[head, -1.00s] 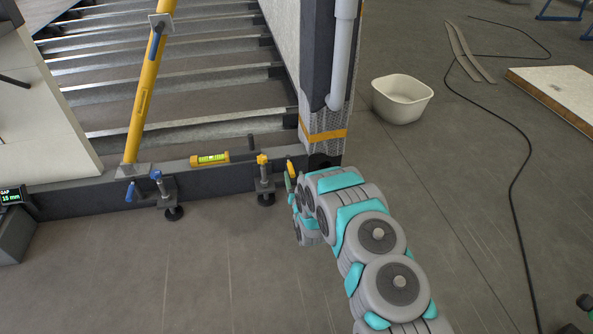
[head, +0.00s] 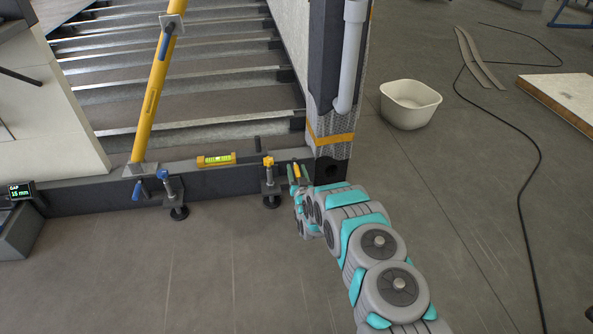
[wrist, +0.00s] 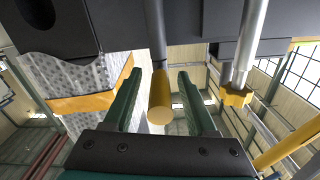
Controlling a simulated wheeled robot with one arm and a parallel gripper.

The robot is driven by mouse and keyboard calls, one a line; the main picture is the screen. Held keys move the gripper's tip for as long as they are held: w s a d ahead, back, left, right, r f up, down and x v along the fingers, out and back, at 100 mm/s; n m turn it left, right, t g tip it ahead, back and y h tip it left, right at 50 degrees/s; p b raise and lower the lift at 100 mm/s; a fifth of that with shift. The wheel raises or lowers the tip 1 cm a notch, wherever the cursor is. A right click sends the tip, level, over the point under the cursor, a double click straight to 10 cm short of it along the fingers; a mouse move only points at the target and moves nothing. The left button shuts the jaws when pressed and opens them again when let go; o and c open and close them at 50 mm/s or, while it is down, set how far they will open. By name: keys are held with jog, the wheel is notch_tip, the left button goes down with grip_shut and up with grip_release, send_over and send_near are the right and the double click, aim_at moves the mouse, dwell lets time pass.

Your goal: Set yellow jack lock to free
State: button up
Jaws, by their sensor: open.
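The yellow jack (head: 269,172) stands at the dark beam, right of the spirit level, with a yellow knob on its upright screw. Its knob also shows in the wrist view (wrist: 236,96). Just right of the jack is a yellow-ended lever (head: 297,171), which I take to be its lock. In the wrist view the lever's yellow grip (wrist: 160,112) lies between my gripper's (wrist: 157,82) two green fingers, with gaps visible on both sides. The gripper is open and not clamped on it. In the head view my gripper (head: 294,178) is small and partly hidden by my arm.
A blue-handled jack (head: 172,190) stands further left. A spirit level (head: 216,160) lies on the dark beam (head: 220,182). A post with an orange band (head: 333,138) rises close to my gripper. A display (head: 20,193) reads 15 mm. Floor in front is clear.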

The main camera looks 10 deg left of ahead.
jog(key=shift+w, duration=0.25)
jog(key=shift+c, duration=0.2)
grip_shut()
dwell(1.1)
